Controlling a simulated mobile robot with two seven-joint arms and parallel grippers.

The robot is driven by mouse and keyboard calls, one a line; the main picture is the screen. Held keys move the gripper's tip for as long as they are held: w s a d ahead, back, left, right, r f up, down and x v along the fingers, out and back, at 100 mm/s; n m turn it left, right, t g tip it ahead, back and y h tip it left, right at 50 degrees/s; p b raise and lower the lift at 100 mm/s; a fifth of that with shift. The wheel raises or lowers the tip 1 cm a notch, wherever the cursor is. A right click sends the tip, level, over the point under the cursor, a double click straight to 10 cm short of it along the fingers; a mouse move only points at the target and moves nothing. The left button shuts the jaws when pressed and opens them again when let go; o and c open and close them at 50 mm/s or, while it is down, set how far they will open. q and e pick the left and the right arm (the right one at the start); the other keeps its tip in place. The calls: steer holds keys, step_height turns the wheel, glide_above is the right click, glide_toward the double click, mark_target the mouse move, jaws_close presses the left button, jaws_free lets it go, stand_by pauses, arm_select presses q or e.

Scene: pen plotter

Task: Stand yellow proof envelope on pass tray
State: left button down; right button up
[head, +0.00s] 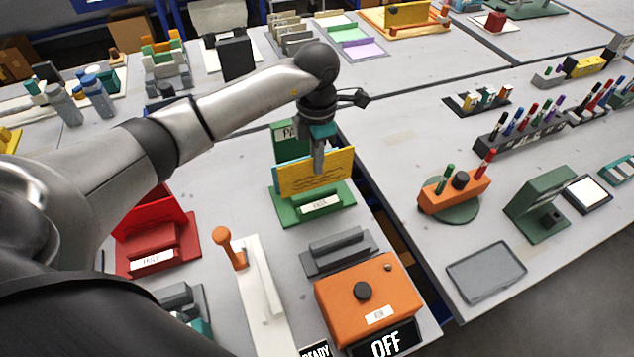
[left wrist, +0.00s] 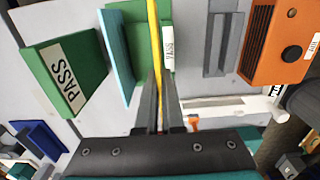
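The yellow proof envelope (head: 313,176) is upright at the green pass tray (head: 287,213), behind the tray's labelled front lip. My left gripper (head: 319,168) reaches down from above, with its fingers on both faces of the envelope. In the left wrist view the envelope (left wrist: 154,45) shows edge-on between the closed fingers (left wrist: 160,85). A light-blue panel (left wrist: 118,58) stands beside it on the tray, apart from it. The green PASS sign (left wrist: 68,75) stands behind. I cannot tell whether the envelope's lower edge rests on the tray. My right gripper is not in view.
A red tray (head: 160,235) stands to the left. A grey slotted block (head: 338,250) and an orange box (head: 368,303) with a black knob are in front. A white bar with an orange-knobbed lever (head: 230,247) lies front left. A gap separates the right table.

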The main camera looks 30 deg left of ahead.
mark_target(317, 187)
arm_select(q)
steer(key=shift+f+b, duration=0.35)
steer(key=shift+f, duration=3.05)
steer(key=shift+f, duration=0.15)
steer(key=c, duration=1)
jaws_free()
steer(key=shift+c, duration=0.2)
step_height(317, 187, up, 12)
steer(key=shift+r+p, duration=0.2)
steer(key=shift+p, duration=0.35)
steer(key=shift+f, duration=0.1)
